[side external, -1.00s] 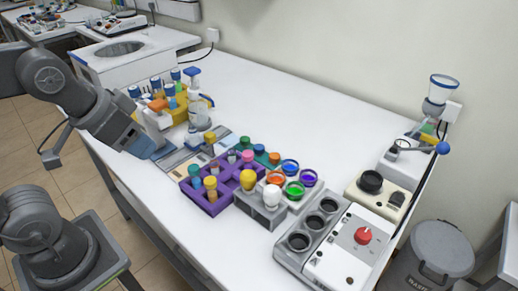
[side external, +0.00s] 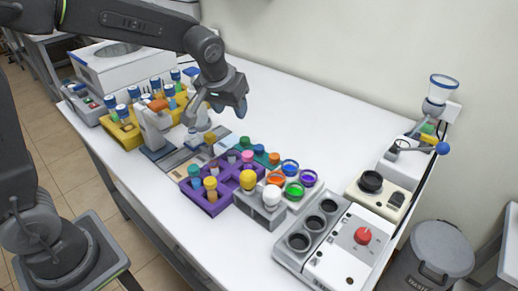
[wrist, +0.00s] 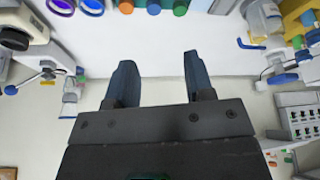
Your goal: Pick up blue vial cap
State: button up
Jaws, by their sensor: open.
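A row of teal, blue and orange vial caps (side external: 259,149) stands in a teal rack at the middle of the bench. The blue vial cap (wrist: 153,7) shows at the top edge of the wrist view, between the teal and orange ones. Several blue-capped vials (side external: 122,110) also stand in the yellow rack at the back left; I cannot tell which blue cap is meant. My gripper (wrist: 158,60) is open, with nothing between its two dark blue fingers. In the side view it hangs above the bench, behind the vial racks and apart from the caps.
A purple rack (side external: 212,208) and a grey holder with yellow and white caps (side external: 269,197) stand in front of the teal rack. Coloured cups (side external: 294,189) lie to its right. A machine with a red knob (side external: 363,236) is farther right.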

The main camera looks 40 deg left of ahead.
send_near(259, 147)
jog(key=f, duration=0.1)
jog(key=w+f, duration=0.1)
jog(key=f+n, duration=0.1)
jog(key=shift+w, duration=0.3)
jog(key=shift+s+x, duration=0.2)
jog(key=shift+x, duration=2.55)
jog(key=shift+a, duration=0.15)
jog(key=c, duration=0.7)
